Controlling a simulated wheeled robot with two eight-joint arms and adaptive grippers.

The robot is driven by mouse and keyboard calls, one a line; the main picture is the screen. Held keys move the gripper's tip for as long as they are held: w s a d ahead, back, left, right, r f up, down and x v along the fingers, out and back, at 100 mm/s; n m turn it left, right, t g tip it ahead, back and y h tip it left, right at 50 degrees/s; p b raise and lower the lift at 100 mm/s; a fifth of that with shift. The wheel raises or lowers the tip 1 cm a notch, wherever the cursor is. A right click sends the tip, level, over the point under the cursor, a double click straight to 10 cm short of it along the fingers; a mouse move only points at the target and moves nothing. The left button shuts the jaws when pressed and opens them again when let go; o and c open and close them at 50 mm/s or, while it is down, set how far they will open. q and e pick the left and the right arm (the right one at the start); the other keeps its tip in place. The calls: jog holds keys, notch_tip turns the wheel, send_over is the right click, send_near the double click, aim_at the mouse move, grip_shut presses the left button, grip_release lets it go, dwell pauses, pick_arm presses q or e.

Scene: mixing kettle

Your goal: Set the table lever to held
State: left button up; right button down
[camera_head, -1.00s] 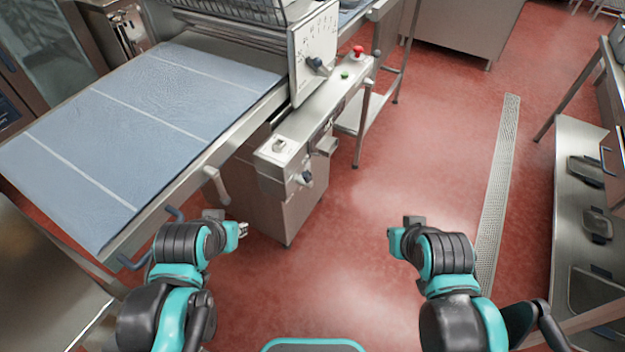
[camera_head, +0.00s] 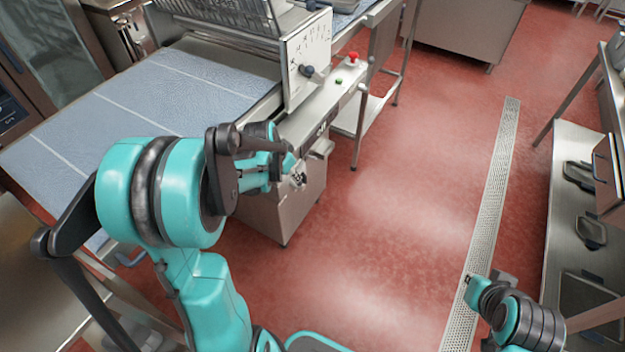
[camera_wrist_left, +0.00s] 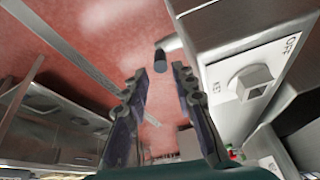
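A short metal lever with a dark tip (camera_wrist_left: 160,61) sticks out from the side of the machine's control box in the left wrist view. I cannot tell for sure that it is the table lever. My left gripper (camera_wrist_left: 159,72) is open, its two fingers apart, with the dark tip showing between and beyond them; contact is not clear. In the head view my left gripper (camera_head: 283,166) is at the near end of the control box, where its hand and arm partly hide the box. My right gripper (camera_head: 469,284) is at the lower right over the floor; its fingers are too small to judge.
The blue table (camera_head: 75,115) lies left. A red button (camera_head: 353,57) and green button (camera_head: 339,81) are farther along.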

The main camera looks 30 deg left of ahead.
aim_at(299, 183)
pick_arm(q)
jog(key=b+x, duration=0.2)
jog(key=x, duration=0.6)
grip_shut()
